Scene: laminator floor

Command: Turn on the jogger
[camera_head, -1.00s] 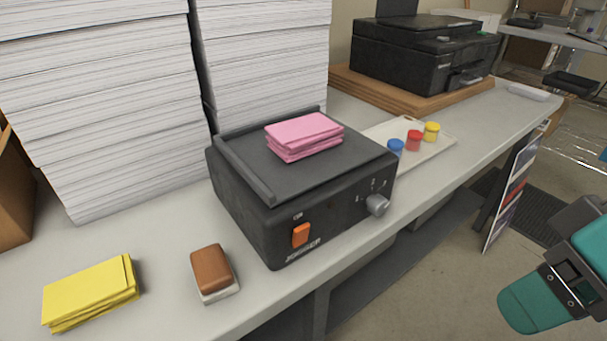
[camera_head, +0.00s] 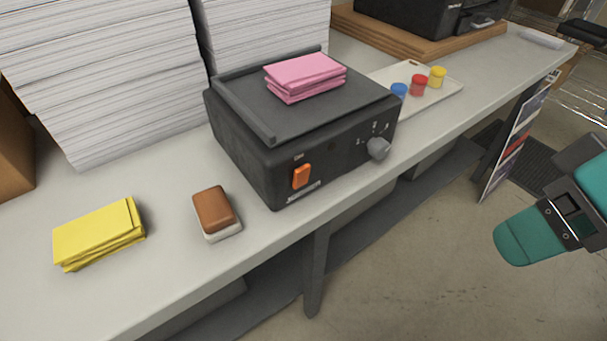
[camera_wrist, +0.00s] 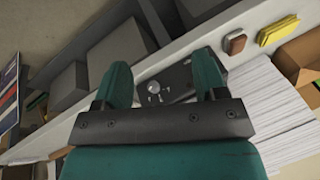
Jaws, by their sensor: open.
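The jogger (camera_head: 335,157) is a black box on the table, with an orange rocker switch (camera_head: 302,176) and a grey knob (camera_head: 378,149) on its front face. A stack of pink paper (camera_head: 305,77) lies on its top. In the wrist view the knob (camera_wrist: 154,88) and part of the jogger (camera_wrist: 180,84) show between my gripper's fingers; the orange switch is not visible there. My gripper (camera_wrist: 165,82) is open and empty, its two teal fingers apart. In the head view part of my teal gripper shows at the right, in front of the table and apart from the jogger.
A brown-and-white block (camera_head: 215,212) and yellow paper (camera_head: 100,233) lie left of the jogger. Tall white paper stacks (camera_head: 110,80) stand behind. A tray (camera_head: 440,95) with blue, red and yellow pots is to the right. A printer (camera_head: 420,15) stands farther back. Floor in front is open.

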